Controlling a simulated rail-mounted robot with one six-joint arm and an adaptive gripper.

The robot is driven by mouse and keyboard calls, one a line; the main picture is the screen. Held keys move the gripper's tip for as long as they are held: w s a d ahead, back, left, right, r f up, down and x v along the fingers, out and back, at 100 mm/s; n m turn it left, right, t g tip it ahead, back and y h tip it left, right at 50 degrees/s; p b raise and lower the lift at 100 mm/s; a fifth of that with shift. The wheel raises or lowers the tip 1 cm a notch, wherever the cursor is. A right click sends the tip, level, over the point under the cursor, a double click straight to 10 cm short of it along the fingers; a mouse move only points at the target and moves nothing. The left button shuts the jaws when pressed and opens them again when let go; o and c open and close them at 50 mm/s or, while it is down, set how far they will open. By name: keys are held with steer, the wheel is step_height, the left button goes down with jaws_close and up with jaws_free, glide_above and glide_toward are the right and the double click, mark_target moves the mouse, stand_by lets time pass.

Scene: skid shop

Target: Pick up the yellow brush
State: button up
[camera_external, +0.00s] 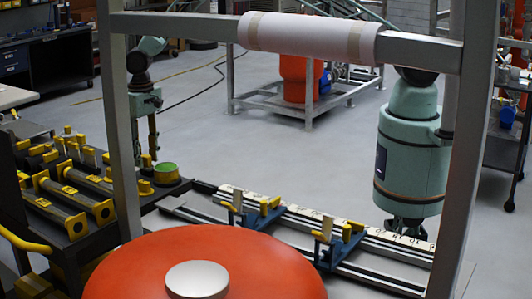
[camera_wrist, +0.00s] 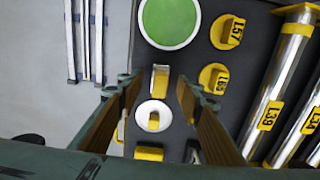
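My gripper (camera_wrist: 158,84) is open in the wrist view, pointing down over a dark cart top (camera_wrist: 190,62). Between and just below its fingers are a small upright block with a yellow top and pale side (camera_wrist: 160,82), a white round piece with a yellow centre (camera_wrist: 153,116), and a yellow piece (camera_wrist: 149,153) nearer the palm. I cannot tell for sure which of these is the yellow brush. No contact with the fingers shows. In the external view my gripper (camera_external: 146,142) hangs at the cart's right end, near small yellow pieces (camera_external: 146,187).
A green-topped round can (camera_wrist: 170,20) stands beyond the fingers. Yellow tags (camera_wrist: 227,32) and metal tubes with yellow ends (camera_wrist: 278,85) lie to the right. In the external view, an orange drum (camera_external: 230,265) and a grey frame (camera_external: 122,130) stand in front.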

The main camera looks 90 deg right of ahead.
mark_target(146, 156)
steer(key=shift+f, duration=0.95)
steer(key=shift+c, duration=0.2)
steer(key=c, duration=0.9)
steer(key=shift+r, duration=0.15)
steer(key=shift+r, duration=4.9)
